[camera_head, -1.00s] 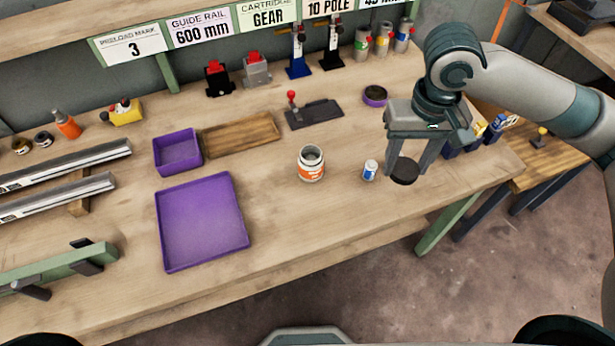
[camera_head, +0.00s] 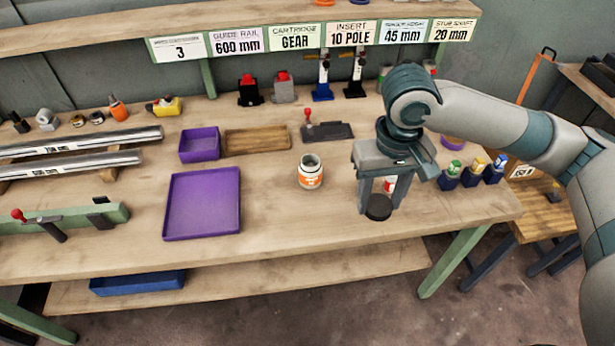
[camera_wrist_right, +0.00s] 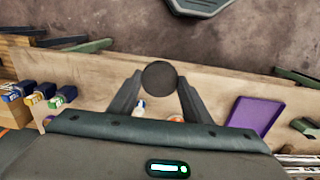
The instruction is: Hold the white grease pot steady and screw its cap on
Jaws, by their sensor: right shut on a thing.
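The white grease pot (camera_head: 310,176), with an orange label, stands upright and open-topped on the workbench. My right gripper (camera_head: 378,203) is shut on a dark round cap (camera_head: 378,208), which hangs between its fingertips to the right of the pot and nearer the bench's front edge. In the right wrist view the cap (camera_wrist_right: 160,76) sits between both fingers, and only a bit of the pot (camera_wrist_right: 175,118) shows beside the right-hand finger. Whether the cap is clear of the bench is hard to tell. My left gripper is in neither view, and nothing holds the pot.
A small white can (camera_head: 390,184) stands behind my right gripper, partly hidden. A purple tray (camera_head: 203,236) and a purple bin (camera_head: 199,157) lie left of the pot. A black fixture with a red knob (camera_head: 328,131) is behind it. The bench in front of the pot is clear.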

